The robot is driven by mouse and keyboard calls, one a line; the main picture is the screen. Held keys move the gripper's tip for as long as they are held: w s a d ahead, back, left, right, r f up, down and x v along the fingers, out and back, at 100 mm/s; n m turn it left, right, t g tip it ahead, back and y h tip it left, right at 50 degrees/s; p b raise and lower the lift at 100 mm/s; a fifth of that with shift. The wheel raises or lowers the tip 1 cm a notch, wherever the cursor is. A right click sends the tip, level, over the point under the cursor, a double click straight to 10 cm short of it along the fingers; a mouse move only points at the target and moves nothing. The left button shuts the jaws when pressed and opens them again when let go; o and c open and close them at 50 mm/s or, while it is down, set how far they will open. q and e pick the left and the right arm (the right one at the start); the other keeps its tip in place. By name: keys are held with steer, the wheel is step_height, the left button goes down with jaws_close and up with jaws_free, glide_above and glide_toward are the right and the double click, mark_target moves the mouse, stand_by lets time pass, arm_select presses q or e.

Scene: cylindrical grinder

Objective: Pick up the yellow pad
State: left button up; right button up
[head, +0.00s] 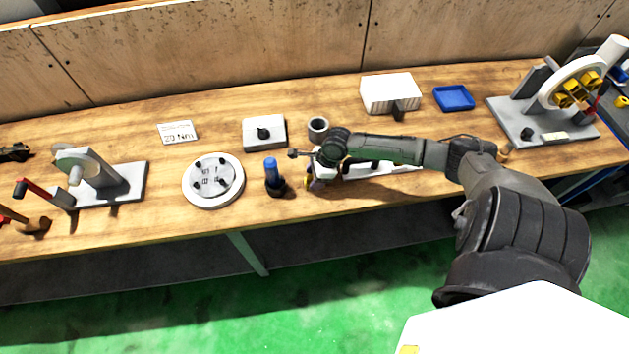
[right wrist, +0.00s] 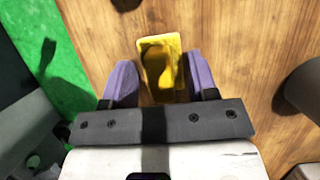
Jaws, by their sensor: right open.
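The yellow pad (right wrist: 160,60) lies on the wooden bench in the right wrist view. It is a small block with a rounded darker-shaded part in its middle. My right gripper (right wrist: 160,80) is open, with one purple finger on each side of the pad and gaps to it. In the head view my right gripper (head: 313,182) is low over the bench, right of a blue-topped dark cylinder. There only a sliver of yellow shows by the fingers, and the pad is mostly hidden. My left gripper is not in view.
Near my right gripper are the blue-topped cylinder (head: 271,174), a grey cup (head: 318,128) and a round plate with bolts (head: 213,179). A white box with a knob (head: 264,132), a ribbed white block (head: 390,93) and a blue tray (head: 454,98) stand farther back.

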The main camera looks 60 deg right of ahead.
steer(key=shift+c, duration=0.2)
steer(key=c, duration=0.5)
jaws_close()
steer(key=shift+r, duration=0.1)
step_height(320, 180, up, 8)
steer(key=shift+r+p, duration=0.1)
steer(key=shift+p, duration=0.8)
steer(key=shift+r, duration=0.85)
